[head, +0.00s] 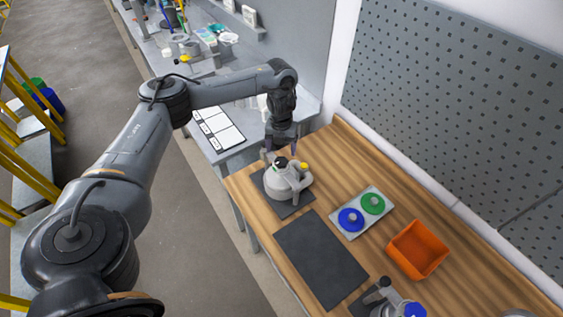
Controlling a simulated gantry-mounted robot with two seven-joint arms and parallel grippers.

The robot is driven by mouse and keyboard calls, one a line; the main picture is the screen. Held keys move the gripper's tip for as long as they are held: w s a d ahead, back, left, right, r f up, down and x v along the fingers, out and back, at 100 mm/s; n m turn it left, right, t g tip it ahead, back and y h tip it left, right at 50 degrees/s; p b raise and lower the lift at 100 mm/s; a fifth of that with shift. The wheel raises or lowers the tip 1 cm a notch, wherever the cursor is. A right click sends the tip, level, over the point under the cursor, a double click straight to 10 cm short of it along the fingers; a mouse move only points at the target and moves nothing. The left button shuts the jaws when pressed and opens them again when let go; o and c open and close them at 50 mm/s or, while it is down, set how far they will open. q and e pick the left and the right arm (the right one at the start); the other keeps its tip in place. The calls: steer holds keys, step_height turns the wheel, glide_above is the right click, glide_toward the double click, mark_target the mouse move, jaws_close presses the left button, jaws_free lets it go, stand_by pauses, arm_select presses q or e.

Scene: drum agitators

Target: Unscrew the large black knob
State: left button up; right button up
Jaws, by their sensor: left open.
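A grey rounded drum unit (287,184) stands on a dark square mat at the far left part of the wooden table. A black knob (281,162) shows on its top, and a small yellow part (304,165) sits beside it. My left arm comes in from the left, and my left gripper (282,155) points down over the unit at the black knob. Its fingers are open and partly hidden; I cannot tell whether they touch the knob. A second grey unit (393,309) with a black part and a blue cap is cut off at the bottom edge. My right gripper is not in view.
A light tray (337,220) holds a blue disc (351,219) and a green disc (372,203). An orange bin (417,250) stands to the right. A flat black mat (320,260) is empty. A perforated wall panel (460,110) borders the table's back.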

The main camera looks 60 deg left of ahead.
mark_target(281, 161)
arm_select(q)
steer(key=shift+f+b, duration=1.3)
steer(key=shift+f, duration=1.85)
